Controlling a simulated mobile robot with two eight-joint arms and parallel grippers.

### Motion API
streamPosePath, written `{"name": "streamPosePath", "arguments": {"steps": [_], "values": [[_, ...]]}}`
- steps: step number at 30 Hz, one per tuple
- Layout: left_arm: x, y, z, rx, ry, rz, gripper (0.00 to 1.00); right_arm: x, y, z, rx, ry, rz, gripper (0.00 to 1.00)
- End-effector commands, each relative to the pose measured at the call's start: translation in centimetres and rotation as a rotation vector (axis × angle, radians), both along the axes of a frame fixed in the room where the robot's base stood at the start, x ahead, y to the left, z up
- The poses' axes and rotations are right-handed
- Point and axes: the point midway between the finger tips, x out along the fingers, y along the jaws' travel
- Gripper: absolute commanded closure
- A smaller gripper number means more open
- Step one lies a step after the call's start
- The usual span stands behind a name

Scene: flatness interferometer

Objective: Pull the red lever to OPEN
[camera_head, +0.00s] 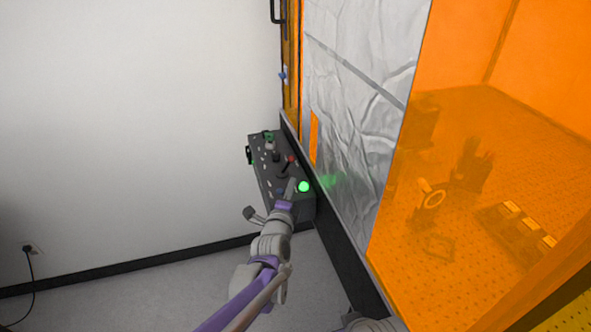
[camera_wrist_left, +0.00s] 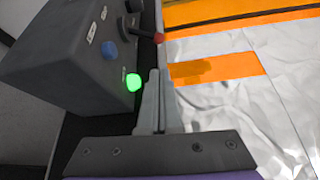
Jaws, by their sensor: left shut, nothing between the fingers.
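The red lever (camera_head: 290,159) stands on a dark grey control box, its red tip up; it also shows in the left wrist view as a dark stick with a red knob (camera_wrist_left: 158,38). My left gripper (camera_head: 291,184) is shut and empty at the near end of the box, beside the glowing green button (camera_head: 304,186). In the left wrist view the closed fingers (camera_wrist_left: 156,75) point toward the lever, with a gap between them and the red knob. The green light (camera_wrist_left: 133,82) is just left of the fingers. My right gripper is not in view.
The control box (camera_head: 265,178) also carries a blue button (camera_wrist_left: 110,50), a black knob (camera_head: 276,156) and small labels. A crinkled silver panel (camera_head: 355,90) and an orange transparent enclosure (camera_head: 480,90) rise close on the right.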

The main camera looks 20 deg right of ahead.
Motion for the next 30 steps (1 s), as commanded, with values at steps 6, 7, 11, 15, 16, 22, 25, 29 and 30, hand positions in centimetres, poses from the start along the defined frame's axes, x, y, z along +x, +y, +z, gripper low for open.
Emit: {"name": "streamPosePath", "arguments": {"steps": [6, 7, 11, 15, 16, 22, 25, 29, 30], "values": [[2.4, -1.1, -0.1, -0.001, 0.000, 0.000, 1.00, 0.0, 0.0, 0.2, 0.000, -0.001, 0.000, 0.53], [2.9, -1.4, -0.2, -0.001, 0.000, 0.000, 1.00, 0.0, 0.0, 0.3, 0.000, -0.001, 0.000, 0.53], [5.2, -2.5, -0.3, 0.001, 0.000, 0.000, 1.00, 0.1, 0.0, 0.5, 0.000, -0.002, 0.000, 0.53], [7.2, -3.4, -0.4, -0.001, 0.000, 0.000, 1.00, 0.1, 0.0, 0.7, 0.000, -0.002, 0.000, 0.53], [7.5, -3.6, -0.4, -0.001, 0.000, 0.000, 1.00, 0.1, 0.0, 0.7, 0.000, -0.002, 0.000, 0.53], [8.8, -4.2, -0.5, 0.000, 0.001, 0.000, 1.00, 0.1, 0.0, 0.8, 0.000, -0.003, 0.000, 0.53], [8.9, -4.3, -0.6, 0.000, 0.001, 0.000, 1.00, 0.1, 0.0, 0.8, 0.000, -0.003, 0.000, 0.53], [8.9, -4.3, -0.6, 0.000, 0.001, 0.000, 1.00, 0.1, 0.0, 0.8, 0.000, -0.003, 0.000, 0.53], [8.9, -4.3, -0.6, 0.000, 0.001, 0.000, 1.00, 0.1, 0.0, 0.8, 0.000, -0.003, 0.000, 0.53]]}}
